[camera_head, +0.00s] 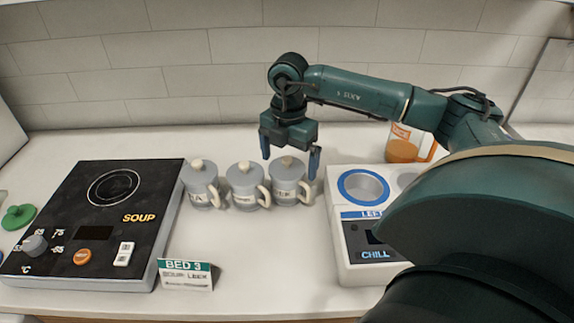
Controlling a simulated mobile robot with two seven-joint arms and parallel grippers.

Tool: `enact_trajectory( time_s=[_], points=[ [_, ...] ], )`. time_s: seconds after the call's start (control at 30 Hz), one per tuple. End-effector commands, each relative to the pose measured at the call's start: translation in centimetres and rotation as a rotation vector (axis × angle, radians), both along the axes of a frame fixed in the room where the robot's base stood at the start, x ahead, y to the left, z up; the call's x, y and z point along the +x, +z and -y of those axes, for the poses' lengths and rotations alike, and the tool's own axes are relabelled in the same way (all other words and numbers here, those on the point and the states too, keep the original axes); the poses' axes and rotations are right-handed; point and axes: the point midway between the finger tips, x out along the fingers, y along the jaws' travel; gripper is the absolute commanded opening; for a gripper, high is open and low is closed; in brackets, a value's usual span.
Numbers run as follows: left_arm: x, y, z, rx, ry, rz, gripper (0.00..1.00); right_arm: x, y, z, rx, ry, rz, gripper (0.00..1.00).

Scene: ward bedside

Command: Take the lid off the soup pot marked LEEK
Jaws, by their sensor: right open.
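Three grey lidded pots with cream knobs and handles stand in a row. The left pot (200,187) has a label ending in "EA". The middle pot (243,188) has a label too small to read. The right pot (287,190) has a partly legible label that may read LEEK. Its lid (284,167) is on. My right gripper (290,156) is open and empty, pointing down over the right pot, its fingers to either side of the lid's knob in the picture. I cannot tell how high it is above the lid. My left gripper is not in view.
A black SOUP hotplate (90,217) stands left, with a green lid-like object (18,216) beyond it. A card (187,275) reads BED 3, SOUP: LEEK. A white CHILL unit (347,235) with round wells stands right.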

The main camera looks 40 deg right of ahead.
Motion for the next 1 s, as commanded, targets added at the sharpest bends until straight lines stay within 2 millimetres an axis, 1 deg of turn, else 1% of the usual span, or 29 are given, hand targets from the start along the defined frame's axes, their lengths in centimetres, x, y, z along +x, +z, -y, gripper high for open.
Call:
enact_trajectory(
  time_s=[0.1, 0.67, 0.87, 1.0],
  points=[
    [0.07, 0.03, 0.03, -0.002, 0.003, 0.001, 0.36, -0.01, 0.0, 0.02, 0.0, -0.001, 0.0, 1.0],
    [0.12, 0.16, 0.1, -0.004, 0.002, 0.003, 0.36, 0.0, 0.03, 0.01, 0.0, 0.0, -0.001, 0.54],
    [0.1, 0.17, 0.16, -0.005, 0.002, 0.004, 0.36, 0.0, 0.05, 0.01, 0.0, 0.0, 0.0, 0.53],
    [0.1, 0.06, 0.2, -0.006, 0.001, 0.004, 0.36, 0.05, 0.83, 0.01, -0.001, 0.0, 0.001, 0.53]
  ],
)
